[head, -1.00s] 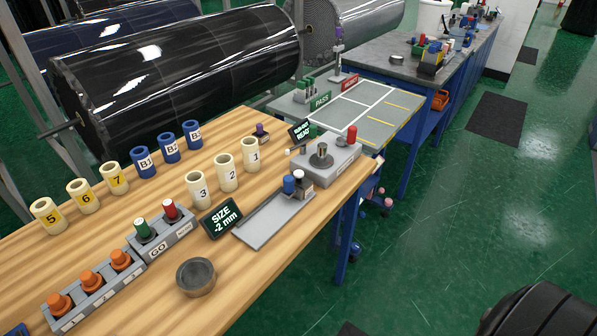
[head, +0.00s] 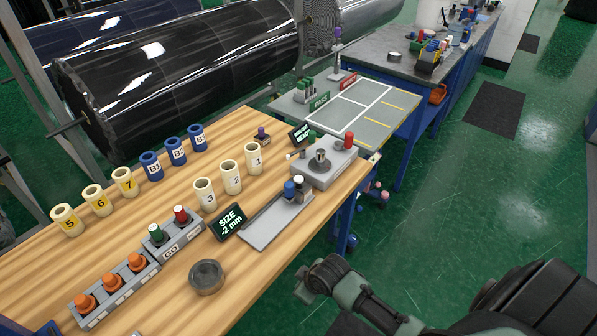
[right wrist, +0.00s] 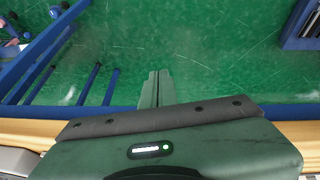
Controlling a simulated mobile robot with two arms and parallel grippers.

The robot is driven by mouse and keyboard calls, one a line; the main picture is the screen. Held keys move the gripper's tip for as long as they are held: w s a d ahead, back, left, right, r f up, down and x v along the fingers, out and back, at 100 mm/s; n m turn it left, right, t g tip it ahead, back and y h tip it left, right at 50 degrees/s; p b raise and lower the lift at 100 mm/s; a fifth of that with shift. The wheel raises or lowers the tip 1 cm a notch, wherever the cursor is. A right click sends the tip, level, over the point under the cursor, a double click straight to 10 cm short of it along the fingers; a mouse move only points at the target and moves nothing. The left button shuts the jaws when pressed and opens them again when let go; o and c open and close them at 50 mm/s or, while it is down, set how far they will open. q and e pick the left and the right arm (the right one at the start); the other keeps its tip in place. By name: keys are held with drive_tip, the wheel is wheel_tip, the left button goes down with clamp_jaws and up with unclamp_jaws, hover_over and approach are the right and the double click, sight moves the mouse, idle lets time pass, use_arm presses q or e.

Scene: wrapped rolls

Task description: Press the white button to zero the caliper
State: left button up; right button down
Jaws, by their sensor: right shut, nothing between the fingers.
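The caliper is a flat grey tray (head: 262,228) on the wooden table, with a blue knob (head: 289,189) and the white button (head: 299,180) on the block at its far end. A dark display (head: 226,221) beside it reads "SIZE -2 mm". My right gripper (right wrist: 157,86) is shut and empty in the right wrist view, above the green floor by the table edge. In the head view my right arm reaches in from the lower right, apart from the caliper; its fingertips are not clear there. My left gripper is not in view.
A grey device with a red button (head: 349,140) stands beyond the caliper. Numbered cream sleeves (head: 231,177), blue sleeves (head: 175,150), a dark ring (head: 206,277), a GO block (head: 172,238) and orange knobs (head: 110,284) occupy the table. A grey sorting table (head: 365,112) adjoins it.

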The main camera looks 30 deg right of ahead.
drive_tip(key=shift+n+t, duration=0.3)
drive_tip(key=shift+n, duration=0.5)
drive_tip(key=w+r, duration=0.1)
drive_tip(key=r, duration=0.2)
drive_tip(key=w+r+p, duration=0.1)
drive_tip(key=w+r, duration=0.1)
drive_tip(key=r, duration=0.1)
drive_tip(key=w+r, duration=0.2)
drive_tip(key=r, duration=0.1)
drive_tip(key=shift+a+r, duration=0.1)
drive_tip(key=shift+r, duration=0.15)
drive_tip(key=w+d+r+n+t+p, duration=0.1)
drive_tip(key=w+d+r, duration=0.6)
drive_tip(key=w, duration=0.3)
drive_tip(key=w+d+r+n+t+p, duration=0.1)
drive_tip(key=w+d+r+t, duration=0.1)
drive_tip(key=w+d+r, duration=0.5)
drive_tip(key=w+r, duration=0.3)
drive_tip(key=shift+n+t, duration=0.3)
drive_tip(key=shift+n, duration=0.1)
drive_tip(key=shift+w, duration=0.1)
drive_tip(key=b, duration=0.7)
hover_over(300, 180)
wheel_tip(300, 180, down, 8)
drive_tip(key=shift+r, duration=0.1)
drive_tip(key=shift+f+b, duration=0.3)
drive_tip(key=shift+f, duration=0.2)
